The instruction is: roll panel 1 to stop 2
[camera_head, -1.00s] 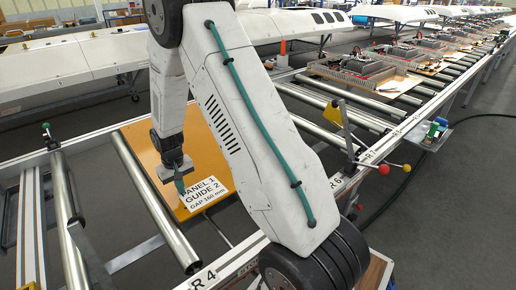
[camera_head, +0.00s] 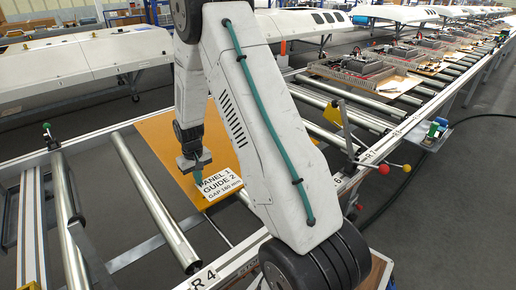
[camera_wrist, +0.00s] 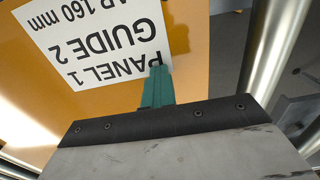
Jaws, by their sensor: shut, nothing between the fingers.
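Panel 1 is a flat orange board (camera_head: 165,140) lying on the rollers of the conveyor, with a white label (camera_head: 221,186) reading PANEL 1, GUIDE 2, GAP 160 mm. My gripper (camera_head: 197,184) is shut and empty, pointing down at the label's left edge. In the wrist view the teal fingertips (camera_wrist: 156,88) overlap the label's edge (camera_wrist: 100,45) on the orange panel (camera_wrist: 75,110). I cannot tell whether they touch it. My arm hides the panel's right part. A stop 2 marking is not readable in these views.
Bare steel rollers (camera_head: 150,205) lie left of the panel, with open gaps between them. The rail (camera_head: 228,262) carries R4 to R7 marks. A yellow bracket (camera_head: 333,114) and a lever with a red knob (camera_head: 383,169) stand at right. Loaded boards (camera_head: 350,70) lie farther along.

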